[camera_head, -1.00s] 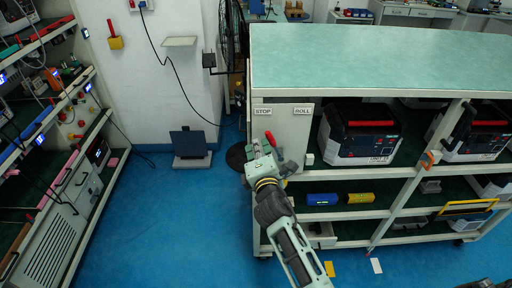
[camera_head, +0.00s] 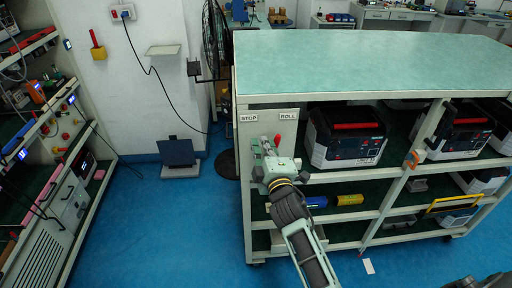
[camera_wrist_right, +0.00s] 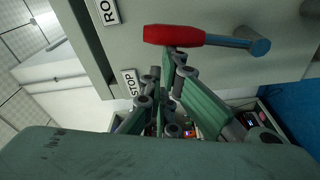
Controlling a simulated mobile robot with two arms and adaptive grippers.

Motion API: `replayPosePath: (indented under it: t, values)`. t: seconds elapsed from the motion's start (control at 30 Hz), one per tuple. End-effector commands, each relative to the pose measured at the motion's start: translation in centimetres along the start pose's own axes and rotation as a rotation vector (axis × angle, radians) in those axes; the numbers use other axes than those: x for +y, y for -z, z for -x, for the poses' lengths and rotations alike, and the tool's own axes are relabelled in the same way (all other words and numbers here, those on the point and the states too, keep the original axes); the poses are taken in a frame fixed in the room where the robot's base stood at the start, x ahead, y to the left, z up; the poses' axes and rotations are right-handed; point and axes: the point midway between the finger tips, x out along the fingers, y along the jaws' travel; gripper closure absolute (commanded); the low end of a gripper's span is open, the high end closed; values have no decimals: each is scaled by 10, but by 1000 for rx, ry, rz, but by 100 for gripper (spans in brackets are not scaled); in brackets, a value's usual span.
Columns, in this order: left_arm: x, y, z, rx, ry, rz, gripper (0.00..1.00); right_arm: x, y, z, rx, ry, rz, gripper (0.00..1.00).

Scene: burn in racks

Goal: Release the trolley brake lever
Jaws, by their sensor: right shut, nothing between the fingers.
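The brake lever has a red grip (camera_head: 277,140) and stands on the trolley's grey end panel, below the STOP label (camera_head: 248,118) and the ROLL label (camera_head: 288,116). It leans to the ROLL side. In the right wrist view its red grip (camera_wrist_right: 175,36) and blue shaft (camera_wrist_right: 228,42) show whole, running to a round end. My right gripper (camera_head: 272,154) is shut and empty at the lever, on its STOP side. In the wrist view its fingertips (camera_wrist_right: 172,56) are close beside the red grip; I cannot tell whether they touch. My left gripper is not in view.
The trolley's green top (camera_head: 370,55) overhangs the panel. Its shelves hold boxed units (camera_head: 345,140), a blue item (camera_head: 316,202) and a yellow item (camera_head: 350,199). A rack (camera_head: 60,190) stands at the left. Blue floor (camera_head: 160,240) is clear between them.

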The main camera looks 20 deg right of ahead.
Motion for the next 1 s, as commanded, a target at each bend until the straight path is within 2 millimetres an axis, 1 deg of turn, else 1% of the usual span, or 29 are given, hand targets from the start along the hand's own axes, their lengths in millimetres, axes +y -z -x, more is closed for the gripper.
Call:
replayPosePath:
  t: [0.13, 0.4, 1.0]
  values:
    - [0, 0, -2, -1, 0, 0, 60, 4, -10, 1, -1, -13, -89, 100]
    - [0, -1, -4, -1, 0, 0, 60, 7, -19, 3, 0, -26, -187, 100]
    - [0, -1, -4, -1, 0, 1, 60, 8, -22, 3, 0, -29, -211, 100]
